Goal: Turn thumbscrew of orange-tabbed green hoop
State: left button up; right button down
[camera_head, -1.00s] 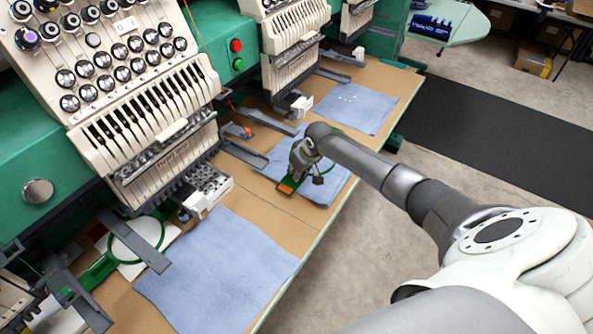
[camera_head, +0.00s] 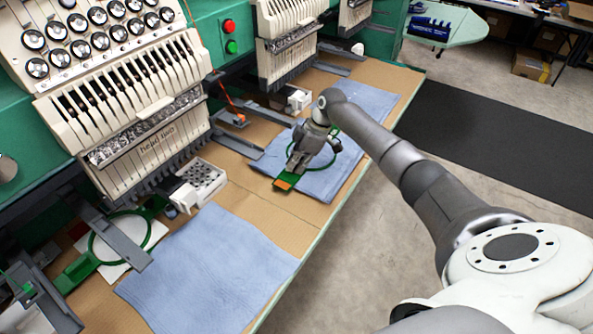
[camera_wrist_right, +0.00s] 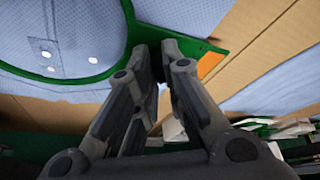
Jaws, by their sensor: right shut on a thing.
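The green hoop (camera_head: 334,160) with its orange tab (camera_head: 284,182) lies on a blue cloth on the table. In the right wrist view, the hoop's ring (camera_wrist_right: 122,62) curves at the upper left and the orange tab (camera_wrist_right: 210,63) is right of the fingertips. My right gripper (camera_head: 294,167) reaches down over the hoop where the ring meets the tabbed bracket. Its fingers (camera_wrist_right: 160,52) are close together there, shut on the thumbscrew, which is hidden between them. My left gripper is not in view.
Embroidery heads (camera_head: 130,110) stand along the table's back. Another green hoop (camera_head: 92,240) sits at the lower left. A blue cloth (camera_head: 205,275) lies in front, another (camera_head: 362,105) behind. White dots, perhaps buttons (camera_wrist_right: 93,60), lie inside the tabbed hoop. The table edge is close on the right.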

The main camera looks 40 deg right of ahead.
jog(key=shift+n+g+b, duration=0.4)
jog(key=shift+n+b, duration=0.45)
jog(key=shift+n, duration=0.15)
jog(key=c, duration=1.5)
grip_release()
jog(key=v, duration=1.2)
jog(key=shift+d, duration=0.2)
jog(key=shift+f, duration=0.1)
